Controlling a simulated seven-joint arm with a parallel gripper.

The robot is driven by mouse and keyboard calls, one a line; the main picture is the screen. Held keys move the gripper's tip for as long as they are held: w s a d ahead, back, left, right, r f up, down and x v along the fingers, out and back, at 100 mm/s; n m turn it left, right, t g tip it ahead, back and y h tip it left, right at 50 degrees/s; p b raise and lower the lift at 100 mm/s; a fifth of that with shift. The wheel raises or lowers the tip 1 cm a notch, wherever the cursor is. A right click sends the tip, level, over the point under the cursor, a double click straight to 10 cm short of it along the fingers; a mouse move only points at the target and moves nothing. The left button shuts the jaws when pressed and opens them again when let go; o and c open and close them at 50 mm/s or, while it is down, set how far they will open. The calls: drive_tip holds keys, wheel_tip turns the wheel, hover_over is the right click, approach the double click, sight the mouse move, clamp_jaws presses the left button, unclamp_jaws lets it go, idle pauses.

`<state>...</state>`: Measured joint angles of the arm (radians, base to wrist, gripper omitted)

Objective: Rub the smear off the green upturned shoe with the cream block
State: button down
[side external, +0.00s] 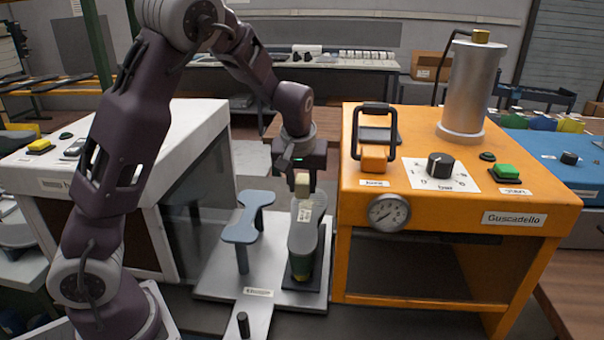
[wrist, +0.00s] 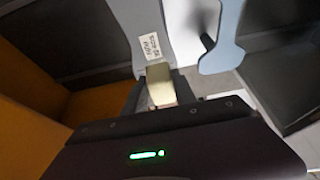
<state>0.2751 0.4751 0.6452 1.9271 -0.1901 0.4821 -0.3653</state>
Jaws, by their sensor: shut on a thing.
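The upturned shoe (side external: 303,238) stands sole up on a dark base on the metal plate, its sole grey-green and its lower near end darker olive. A paper label (side external: 305,211) lies on the far part of its sole. My gripper (side external: 301,172) is above that far end, pointing down, shut on the cream block (side external: 302,187). The block also shows in the wrist view (wrist: 160,84), just beside the label on the shoe (wrist: 140,18). I cannot tell whether the block touches the sole. The fingers are mostly hidden, and I cannot make out the smear.
A blue-grey stand (side external: 243,228) rises close to the left of the shoe. The orange machine (side external: 450,215) with a gauge is close on the right. A white cabinet (side external: 185,150) stands to the left. A short black peg (side external: 243,325) is on the plate's front arm.

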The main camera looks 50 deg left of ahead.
sight(303, 195)
drive_tip(key=shift+f, duration=1.95)
drive_tip(key=shift+w+a+f, duration=0.15)
drive_tip(key=shift+a+f, duration=0.05)
drive_tip(key=shift+a, duration=0.05)
drive_tip(key=shift+w+a, duration=0.25)
drive_tip(key=shift+w, duration=0.05)
drive_tip(key=shift+w+a+r, duration=0.3)
drive_tip(key=shift+w+a, duration=0.2)
drive_tip(key=shift+w+a+r, duration=0.25)
drive_tip(key=shift+w+a, duration=0.2)
drive_tip(key=s+d, duration=0.3)
drive_tip(key=shift+w+r, duration=0.1)
drive_tip(key=shift+r, duration=3.2)
